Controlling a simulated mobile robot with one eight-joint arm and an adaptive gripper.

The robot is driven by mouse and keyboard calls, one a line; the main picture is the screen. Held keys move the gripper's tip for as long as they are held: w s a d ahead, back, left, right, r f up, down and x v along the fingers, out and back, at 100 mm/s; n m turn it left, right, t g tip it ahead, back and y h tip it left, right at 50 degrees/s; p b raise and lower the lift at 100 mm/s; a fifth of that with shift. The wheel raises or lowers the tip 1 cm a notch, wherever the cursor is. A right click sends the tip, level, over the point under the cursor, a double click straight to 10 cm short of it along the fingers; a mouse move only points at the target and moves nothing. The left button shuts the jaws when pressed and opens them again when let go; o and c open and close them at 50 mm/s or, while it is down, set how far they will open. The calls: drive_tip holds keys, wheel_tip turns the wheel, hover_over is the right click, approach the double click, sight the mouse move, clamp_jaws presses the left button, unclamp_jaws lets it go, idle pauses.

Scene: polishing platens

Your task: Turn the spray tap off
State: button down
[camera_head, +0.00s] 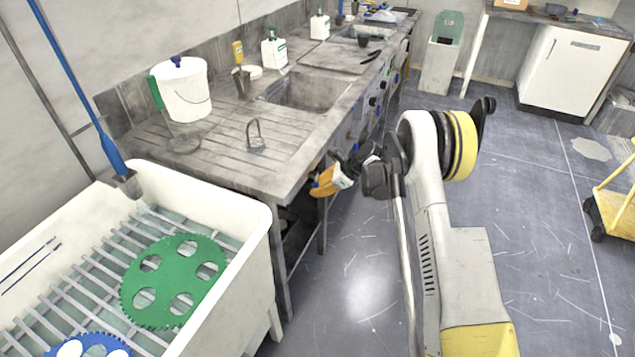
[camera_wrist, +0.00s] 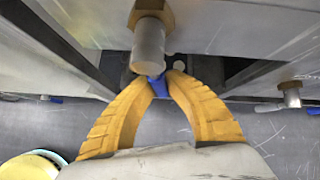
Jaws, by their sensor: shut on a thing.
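My gripper (camera_head: 327,183) has orange fingers and is low at the front edge of the grey bench in the head view. In the wrist view, my gripper (camera_wrist: 160,80) has its fingertips closed on a small blue tap handle (camera_wrist: 157,86). The handle sits just below a grey cylindrical tap body (camera_wrist: 149,46) with a brass-coloured collar (camera_wrist: 151,18). The fingers hide part of the handle, so its exact angle is hard to tell. In the head view the held handle is hidden behind my gripper and the bench edge.
Another tap (camera_wrist: 291,95) with blue beside it is to the right in the wrist view. The bench (camera_head: 215,160) carries a white bucket (camera_head: 183,90) and bottles. A white trough (camera_head: 262,225) with a green disc (camera_head: 165,308) stands at left.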

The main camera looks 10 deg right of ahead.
drive_tip(key=shift+s+a+m+g+y, duration=0.3)
drive_tip(key=shift+s+a+g+y, duration=0.1)
drive_tip(key=shift+g, duration=0.1)
idle(0.3)
drive_tip(key=c, duration=1.4)
unclamp_jaws()
drive_tip(key=shift+o, duration=0.2)
drive_tip(key=v, duration=1.2)
